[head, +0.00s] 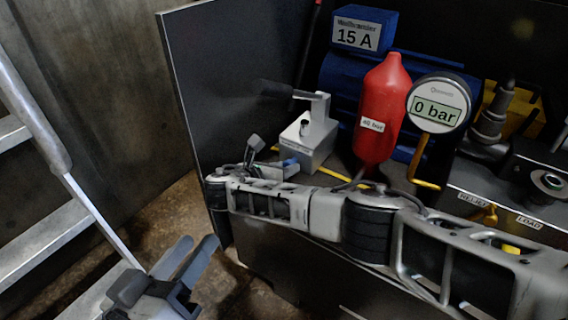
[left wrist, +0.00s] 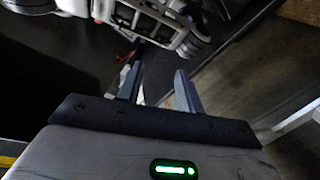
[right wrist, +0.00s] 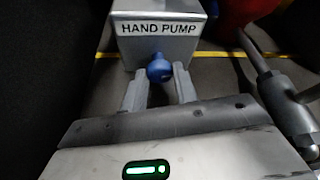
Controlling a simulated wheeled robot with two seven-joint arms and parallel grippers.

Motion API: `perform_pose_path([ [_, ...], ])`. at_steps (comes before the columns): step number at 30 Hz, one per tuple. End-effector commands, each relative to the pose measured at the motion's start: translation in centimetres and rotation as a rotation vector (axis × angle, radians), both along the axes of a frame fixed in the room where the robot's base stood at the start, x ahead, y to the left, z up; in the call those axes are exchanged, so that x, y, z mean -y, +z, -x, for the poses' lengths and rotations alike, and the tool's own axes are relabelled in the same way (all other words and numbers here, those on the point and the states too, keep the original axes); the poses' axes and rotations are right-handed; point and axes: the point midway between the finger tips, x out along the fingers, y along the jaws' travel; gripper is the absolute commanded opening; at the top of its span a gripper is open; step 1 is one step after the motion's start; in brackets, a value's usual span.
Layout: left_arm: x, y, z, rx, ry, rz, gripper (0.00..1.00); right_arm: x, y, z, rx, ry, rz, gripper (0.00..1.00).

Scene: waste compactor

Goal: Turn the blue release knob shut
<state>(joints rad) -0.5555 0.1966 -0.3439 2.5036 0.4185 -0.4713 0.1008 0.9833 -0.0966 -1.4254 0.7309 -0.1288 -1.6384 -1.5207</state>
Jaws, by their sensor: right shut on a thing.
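The blue release knob (right wrist: 159,68) sits low on the front of the grey hand pump block (right wrist: 160,42) in the right wrist view. My right gripper (right wrist: 160,82) has its two fingers on either side of the knob and is shut on it. In the head view the right gripper (head: 277,160) reaches the foot of the hand pump (head: 310,142), and the knob is mostly hidden there. My left gripper (head: 184,256) is open and empty at the lower left of the head view. Its spread fingers also show in the left wrist view (left wrist: 158,85).
A red cylinder (head: 383,110) and a gauge reading 0 bar (head: 437,104) stand right of the pump. A blue box marked 15 A (head: 362,30) is behind. A dark panel (head: 225,100) stands left of the pump. A metal ladder (head: 50,235) is at far left.

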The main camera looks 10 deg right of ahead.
Motion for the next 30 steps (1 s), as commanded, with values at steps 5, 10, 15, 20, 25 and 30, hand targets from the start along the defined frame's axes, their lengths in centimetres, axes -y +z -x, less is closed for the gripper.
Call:
perform_pose_path([
  [5, 0.0, -0.1, 0.0, 0.005, -0.001, 0.002, 0.36, -0.1, -0.3, 0.0, -0.094, -0.004, 0.090, 0.06],
  [10, 0.0, 0.2, -0.3, 0.041, 0.003, 0.009, 0.36, -0.1, -0.4, 0.0, -0.166, -0.004, 0.161, 0.06],
  [15, -0.3, 1.1, -1.0, 0.123, 0.017, -0.017, 0.36, -0.1, -0.3, -0.1, -0.214, -0.003, 0.212, 0.06],
  [20, -0.4, 1.7, -1.2, 0.169, 0.023, -0.028, 0.36, -0.1, -0.3, -0.1, -0.238, -0.003, 0.234, 0.06],
  [25, -0.3, 2.0, -1.3, 0.186, 0.022, -0.031, 0.36, -0.1, -0.2, -0.1, -0.245, -0.003, 0.240, 0.06],
  [30, -0.3, 2.1, -1.3, 0.187, 0.021, -0.031, 0.36, -0.1, -0.2, -0.1, -0.245, -0.003, 0.240, 0.06],
])
